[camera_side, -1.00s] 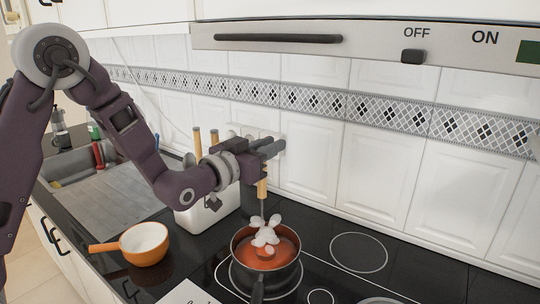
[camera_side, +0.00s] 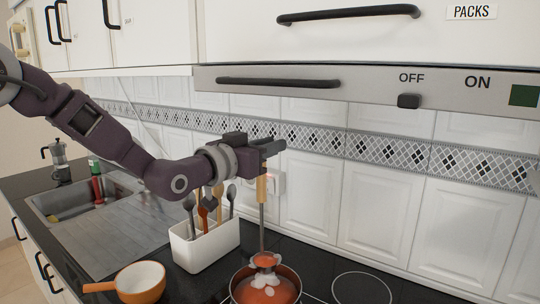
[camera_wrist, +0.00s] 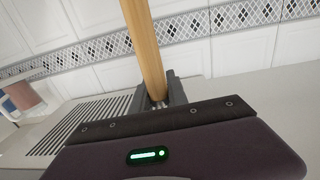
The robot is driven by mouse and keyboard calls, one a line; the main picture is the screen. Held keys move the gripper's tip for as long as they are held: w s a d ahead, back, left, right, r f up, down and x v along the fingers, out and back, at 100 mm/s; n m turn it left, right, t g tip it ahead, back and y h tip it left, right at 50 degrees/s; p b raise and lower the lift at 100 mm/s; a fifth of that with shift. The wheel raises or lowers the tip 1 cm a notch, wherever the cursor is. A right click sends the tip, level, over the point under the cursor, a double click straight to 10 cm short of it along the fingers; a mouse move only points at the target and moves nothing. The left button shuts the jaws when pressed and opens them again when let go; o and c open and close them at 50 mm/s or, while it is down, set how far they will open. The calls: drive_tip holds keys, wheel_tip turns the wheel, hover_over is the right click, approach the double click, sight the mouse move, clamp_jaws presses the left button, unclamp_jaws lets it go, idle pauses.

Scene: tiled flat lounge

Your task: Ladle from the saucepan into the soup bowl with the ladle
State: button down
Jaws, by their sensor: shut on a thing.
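My gripper (camera_side: 268,152) is shut on the wooden handle of the ladle (camera_side: 262,188), which hangs upright below it. The wrist view also shows my gripper (camera_wrist: 160,90) around the ladle handle (camera_wrist: 144,45). The ladle's head, with pale lumps and some red on it, is just above the soup in the saucepan (camera_side: 234,284).
A white utensil holder (camera_side: 205,247) with several spoons stands behind, between bowl and saucepan. The sink (camera_side: 85,205) is at the far left. A range hood (camera_side: 340,88) overhangs the hob. An empty hob ring (camera_side: 361,288) lies right of the saucepan.

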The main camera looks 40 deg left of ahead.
drive_tip(key=shift+s+a+f, duration=0.1)
drive_tip(key=shift+s+a, duration=0.05)
drive_tip(key=shift+a, duration=0.45)
drive_tip(key=shift+s+a, duration=0.1)
drive_tip(key=shift+a, duration=0.5)
drive_tip(key=shift+d, duration=0.1)
drive_tip(key=shift+w+d+m, duration=0.65)
drive_tip(key=shift+d+m, duration=0.75)
drive_tip(key=shift+d, duration=1.7)
drive_tip(key=s+a+n, duration=0.1)
drive_tip(key=a+n, duration=0.1)
drive_tip(key=a, duration=0.4)
drive_tip(key=shift+s+a+n, duration=0.2)
drive_tip(key=shift+a+n, duration=0.1)
drive_tip(key=shift+n, duration=0.1)
